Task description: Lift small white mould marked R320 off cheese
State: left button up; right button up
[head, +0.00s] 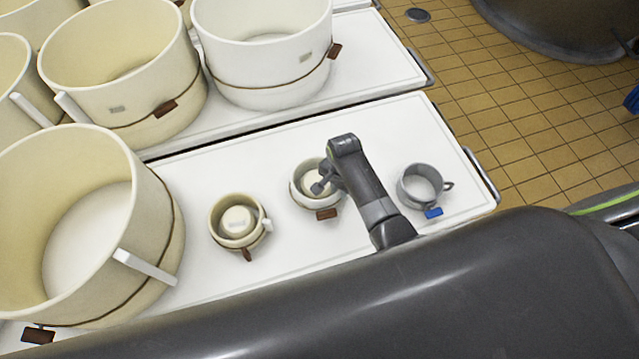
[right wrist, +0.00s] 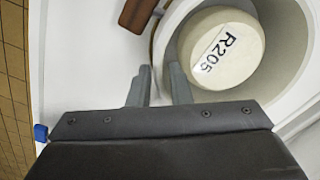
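A small white mould (head: 300,203) with a brown tag stands on the white table, around a pale cheese. In the right wrist view the mould's rim (right wrist: 166,33) curves around the cheese (right wrist: 228,58), whose label reads R205. No R320 mark is readable on the mould. My right gripper (head: 321,189) is at this mould and covers part of it. In the right wrist view its fingers (right wrist: 159,82) are apart at the mould's wall, one on each side; I see no clear grip. My left gripper is not in view.
A small cream mould (head: 219,228) with cheese inside stands to the left. A small grey mould (head: 405,194), blue-tagged and seemingly empty, stands to the right. Large moulds, including a cream one (head: 165,245), fill the left and back. The tabletop's back right (head: 405,125) is clear.

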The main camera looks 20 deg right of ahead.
jog(key=shift+c, duration=0.5)
grip_shut()
jog(key=shift+r, duration=0.1)
jog(key=shift+w, duration=0.1)
notch_tip(320, 180, up, 10)
jog(key=shift+p, duration=0.7)
jog(key=shift+r+p, duration=0.1)
jog(key=shift+p, duration=0.4)
